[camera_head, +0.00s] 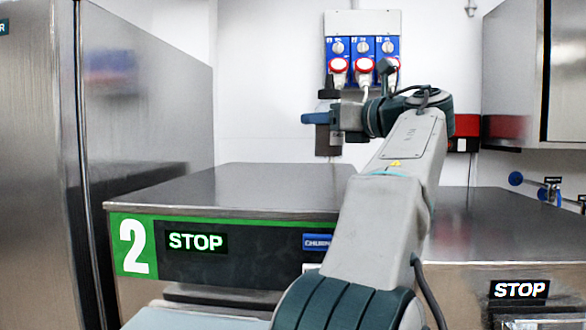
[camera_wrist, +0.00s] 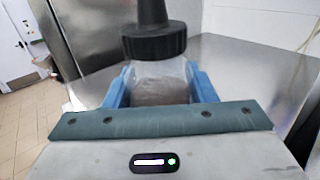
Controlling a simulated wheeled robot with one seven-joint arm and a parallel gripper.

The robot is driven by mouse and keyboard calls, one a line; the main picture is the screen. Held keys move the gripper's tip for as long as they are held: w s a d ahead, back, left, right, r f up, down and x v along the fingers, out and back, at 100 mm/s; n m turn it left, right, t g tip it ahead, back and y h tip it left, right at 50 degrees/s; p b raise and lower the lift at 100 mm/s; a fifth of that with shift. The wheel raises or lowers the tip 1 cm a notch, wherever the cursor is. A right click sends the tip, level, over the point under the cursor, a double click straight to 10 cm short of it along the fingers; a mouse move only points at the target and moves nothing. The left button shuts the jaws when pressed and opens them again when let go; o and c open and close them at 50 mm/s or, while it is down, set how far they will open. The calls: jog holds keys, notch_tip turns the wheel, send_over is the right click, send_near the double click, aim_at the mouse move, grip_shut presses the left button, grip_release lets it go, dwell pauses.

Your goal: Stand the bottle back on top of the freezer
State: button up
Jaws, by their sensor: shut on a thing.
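The bottle has a black cap with a narrow black spout and a clear body with brownish contents, seen in the wrist view (camera_wrist: 158,70). My gripper (camera_wrist: 158,88) is shut on its body, one blue finger on each side. In the head view the bottle (camera_head: 327,93) is upright, partly hidden by my gripper (camera_head: 318,118). It shows above the far edge of the steel top of freezer 2 (camera_head: 230,188). Its base appears clear of the top; its exact height and depth over it are hard to tell.
The freezer top is bare where visible; my arm hides its right part. A tall steel cabinet (camera_head: 150,90) stands at the left. Blue wall sockets with red plugs (camera_head: 363,52) are behind the gripper. A lower steel unit (camera_head: 500,230) adjoins at the right.

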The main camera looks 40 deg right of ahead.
jog(key=shift+w+a+f+p, duration=0.1)
jog(key=shift+w+a+f, duration=0.3)
jog(key=shift+w+f, duration=0.8)
jog(key=shift+w+a+f+p, duration=0.15)
jog(key=shift+w+a+f, duration=0.2)
jog(key=shift+w+f, duration=0.9)
jog(key=shift+w+a+f+p, duration=0.1)
jog(key=shift+w+a+f, duration=0.3)
jog(key=shift+w+f, duration=0.8)
jog(key=shift+s+f, duration=0.3)
jog(key=shift+f, duration=0.05)
jog(key=o, duration=1)
jog(key=s+b, duration=0.4)
jog(key=s, duration=0.8)
jog(key=shift+d, duration=0.2)
